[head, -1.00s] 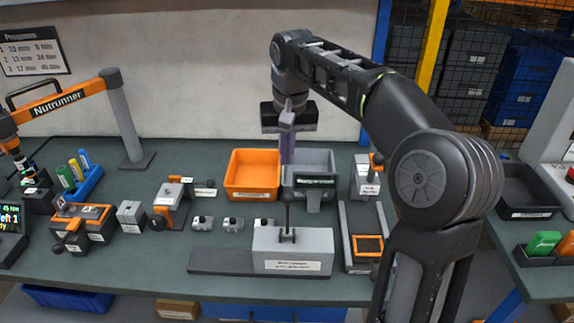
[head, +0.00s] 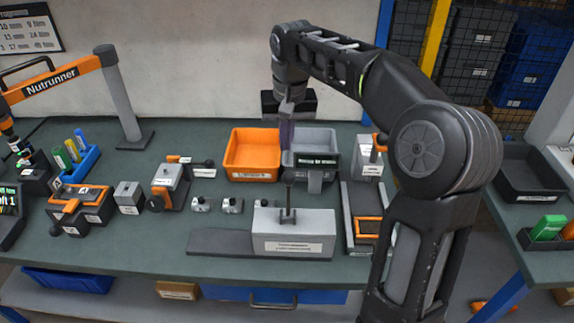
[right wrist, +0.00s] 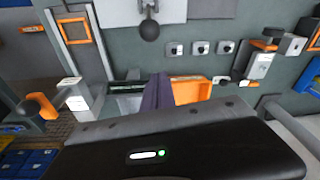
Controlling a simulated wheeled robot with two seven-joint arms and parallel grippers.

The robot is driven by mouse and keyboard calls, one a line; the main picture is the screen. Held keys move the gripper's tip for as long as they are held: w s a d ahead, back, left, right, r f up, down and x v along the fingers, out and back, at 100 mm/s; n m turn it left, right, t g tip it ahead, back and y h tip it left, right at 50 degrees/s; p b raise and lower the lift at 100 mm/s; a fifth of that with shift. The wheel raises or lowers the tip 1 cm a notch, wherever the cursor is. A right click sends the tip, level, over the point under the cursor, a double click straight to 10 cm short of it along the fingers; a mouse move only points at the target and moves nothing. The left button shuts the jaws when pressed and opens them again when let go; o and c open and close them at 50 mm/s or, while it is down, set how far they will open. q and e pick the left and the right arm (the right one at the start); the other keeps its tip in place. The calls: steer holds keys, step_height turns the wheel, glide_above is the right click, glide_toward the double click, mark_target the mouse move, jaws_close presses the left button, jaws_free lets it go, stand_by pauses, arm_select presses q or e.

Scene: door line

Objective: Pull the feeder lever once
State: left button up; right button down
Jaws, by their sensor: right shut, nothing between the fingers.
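The feeder lever (head: 289,190) is a dark upright stick with a black ball knob, standing on a grey box (head: 311,234) with a white label at the front of the bench. The black knob (right wrist: 150,30) also shows at the top of the right wrist view. My right gripper (head: 287,140) points down behind the lever, over the line between the orange bin and the grey bin. Its fingers (right wrist: 158,92) are shut with nothing between them and are apart from the lever. My left gripper is not in view.
An orange bin (head: 235,160) and a grey bin (head: 329,140) stand just behind the lever. Several small grey blocks, fixtures and the Nutrunner arm (head: 52,80) fill the left. An orange-framed fixture (head: 349,215) stands to the right. A flat dark plate (head: 220,243) extends left of the lever box.

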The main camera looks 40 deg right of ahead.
mark_target(288, 195)
steer(key=s+f, duration=0.1)
steer(key=a+f+p, duration=0.1)
steer(key=f, duration=0.1)
steer(key=s+f, duration=0.1)
steer(key=shift+s+a+f+p, duration=0.25)
steer(key=shift+s+f+p, duration=0.05)
steer(key=shift+s+f, duration=0.05)
stand_by(0.3)
